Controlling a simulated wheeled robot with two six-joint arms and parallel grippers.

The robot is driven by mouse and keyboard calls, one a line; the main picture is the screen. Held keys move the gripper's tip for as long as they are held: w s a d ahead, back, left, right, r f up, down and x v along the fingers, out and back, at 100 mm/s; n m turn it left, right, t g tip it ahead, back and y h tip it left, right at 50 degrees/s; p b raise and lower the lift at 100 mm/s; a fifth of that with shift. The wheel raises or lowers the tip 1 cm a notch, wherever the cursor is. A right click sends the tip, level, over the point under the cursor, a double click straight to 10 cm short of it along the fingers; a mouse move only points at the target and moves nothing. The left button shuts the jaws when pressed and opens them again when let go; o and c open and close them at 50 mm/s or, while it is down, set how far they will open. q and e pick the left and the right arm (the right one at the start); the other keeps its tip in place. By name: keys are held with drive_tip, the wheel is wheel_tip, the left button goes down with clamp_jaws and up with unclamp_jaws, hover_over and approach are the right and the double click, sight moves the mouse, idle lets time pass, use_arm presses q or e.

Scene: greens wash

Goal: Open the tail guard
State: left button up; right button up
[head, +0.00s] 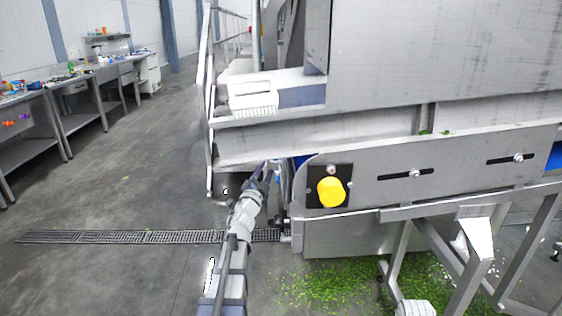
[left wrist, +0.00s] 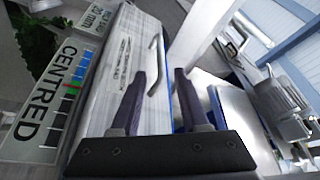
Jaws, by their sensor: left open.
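In the left wrist view, a light metal panel (left wrist: 112,75), which looks like the tail guard, carries a curved metal bar handle (left wrist: 161,62). My left gripper (left wrist: 160,71) is open, and its dark fingers reach toward the handle, with the handle appearing between their tips. I cannot tell whether they touch it. In the head view my left gripper (head: 267,172) is at the left end of the steel machine (head: 380,145). The guard's face is not clearly visible there. My right gripper is not in view.
A yellow round knob (head: 331,192) sits on the machine's side. A label reading CENTRED (left wrist: 42,110) is beside the panel. Green scraps (head: 335,285) lie on the floor under the machine. Steel tables (head: 75,110) stand at the left, with open floor between.

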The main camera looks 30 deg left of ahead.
sight(272, 157)
use_arm(q)
drive_tip(key=p+x, duration=0.1)
drive_tip(key=x, duration=0.7)
drive_tip(key=shift+p, duration=0.3)
drive_tip(key=shift+s, duration=0.1)
drive_tip(key=shift+c, duration=0.4)
clamp_jaws()
idle(0.6)
